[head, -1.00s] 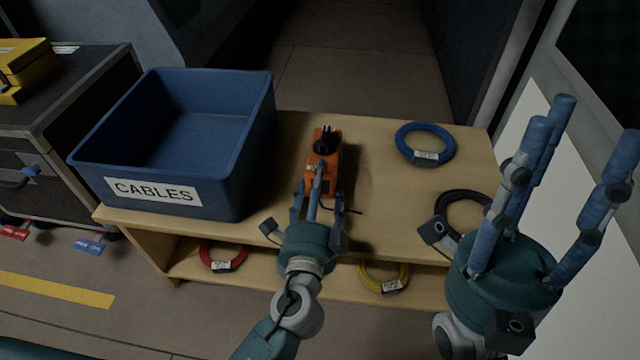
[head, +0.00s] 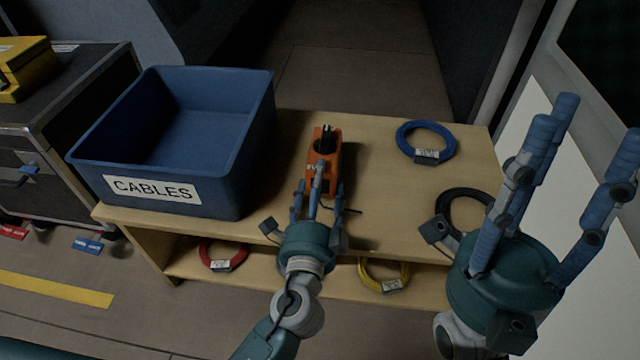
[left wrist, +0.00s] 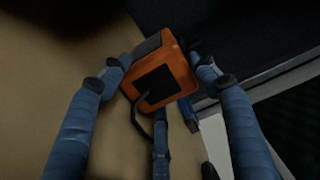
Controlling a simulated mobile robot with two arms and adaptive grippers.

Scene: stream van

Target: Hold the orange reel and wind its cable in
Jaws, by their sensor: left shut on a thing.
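The orange reel (head: 331,181) stands on the wooden bench top, with a black part on its top. My left gripper (head: 320,190) is shut on the reel from the near side. In the left wrist view the orange reel (left wrist: 163,75) sits between the blue fingers of my left gripper (left wrist: 160,80), and a black cable (left wrist: 140,115) comes out of its dark face. A short black cable end also shows right of the reel in the head view. My right gripper (head: 560,160) is open and empty above the bench's right end, with its fingers spread upward.
A blue bin (head: 235,190) labelled CABLES stands on the bench (head: 380,210) at left. A blue cable coil (head: 399,145) and a black coil (head: 450,197) lie at right. Red (head: 207,258) and yellow (head: 405,275) coils lie on the lower shelf. A black case (head: 60,110) stands far left.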

